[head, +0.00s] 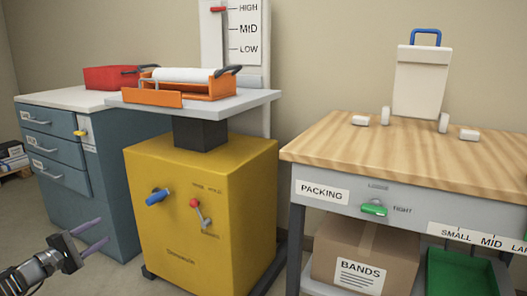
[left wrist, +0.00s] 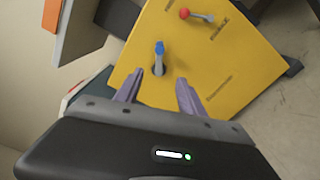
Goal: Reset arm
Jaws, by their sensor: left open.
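My left gripper (head: 104,232) is open and empty at the lower left of the head view, apart from the yellow cabinet (head: 228,185). In the left wrist view its two purple fingers (left wrist: 159,88) point at the yellow front, with a blue-tipped handle (left wrist: 159,50) showing between and beyond them. In the head view this blue handle (head: 157,196) is on the left of the yellow front. Right of it is a grey lever with a red knob (head: 194,203), slanting down to the right; the knob also shows in the left wrist view (left wrist: 184,13). My right gripper is not in view.
An orange tray (head: 154,98) sits on the grey platform (head: 262,97) above the yellow cabinet. A blue drawer cabinet (head: 60,178) with a red case (head: 108,77) stands left. A wooden packing bench (head: 400,150) stands right, with a box (head: 365,255) below.

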